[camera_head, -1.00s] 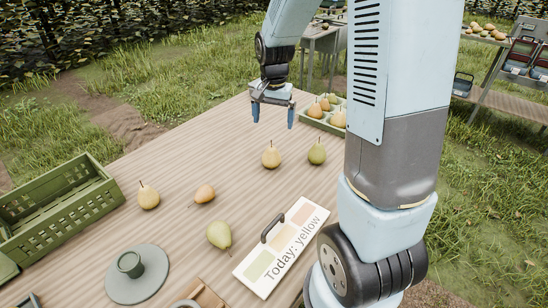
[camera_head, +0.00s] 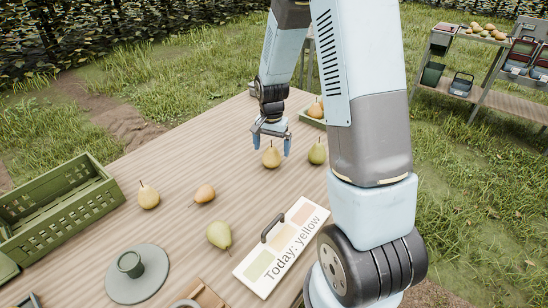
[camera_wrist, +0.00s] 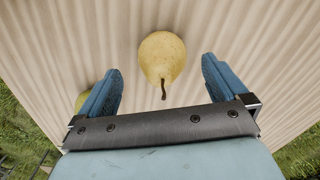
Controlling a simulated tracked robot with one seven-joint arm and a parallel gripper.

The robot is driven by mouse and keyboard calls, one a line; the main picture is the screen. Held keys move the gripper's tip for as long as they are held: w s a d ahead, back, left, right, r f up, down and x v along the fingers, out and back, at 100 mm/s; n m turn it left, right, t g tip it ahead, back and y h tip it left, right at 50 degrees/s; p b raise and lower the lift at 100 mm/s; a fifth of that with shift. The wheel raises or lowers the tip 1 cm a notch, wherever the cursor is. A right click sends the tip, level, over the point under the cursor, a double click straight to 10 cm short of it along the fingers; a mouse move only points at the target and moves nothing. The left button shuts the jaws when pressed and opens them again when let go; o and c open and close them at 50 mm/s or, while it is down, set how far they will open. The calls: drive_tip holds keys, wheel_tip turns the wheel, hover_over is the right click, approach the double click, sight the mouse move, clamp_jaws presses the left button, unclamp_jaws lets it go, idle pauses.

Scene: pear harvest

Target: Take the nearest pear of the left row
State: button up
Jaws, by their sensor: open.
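A yellow pear (camera_head: 271,157) stands on the wooden table directly below my gripper (camera_head: 272,145), which points down and is open and empty. In the wrist view the same pear (camera_wrist: 161,56) lies in the gap between the two blue fingers, with its stem towards the palm and neither finger touching it. A green pear (camera_head: 317,152) stands to its right, and in the wrist view a green pear (camera_wrist: 81,101) is partly hidden behind the left finger. To the left are a yellow pear (camera_head: 148,198) and an orange-yellow pear (camera_head: 204,193). A greener pear (camera_head: 219,235) lies nearer.
A sign (camera_head: 282,247) reading "Today: yellow" lies on the table. A green crate (camera_head: 80,208) stands at the left, and a grey disc (camera_head: 137,284) with a small cup is in front. A green tray (camera_head: 311,119) holding pears is partly hidden behind my arm.

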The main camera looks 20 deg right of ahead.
sight(271, 156)
drive_tip(key=shift+w+f, duration=0.15)
drive_tip(key=shift+f, duration=1.2)
drive_tip(key=shift+w+f, duration=0.1)
drive_tip(key=shift+f, duration=1.2)
drive_tip(key=c, duration=1.2)
drive_tip(key=shift+o, duration=0.2)
drive_tip(key=shift+r, duration=0.1)
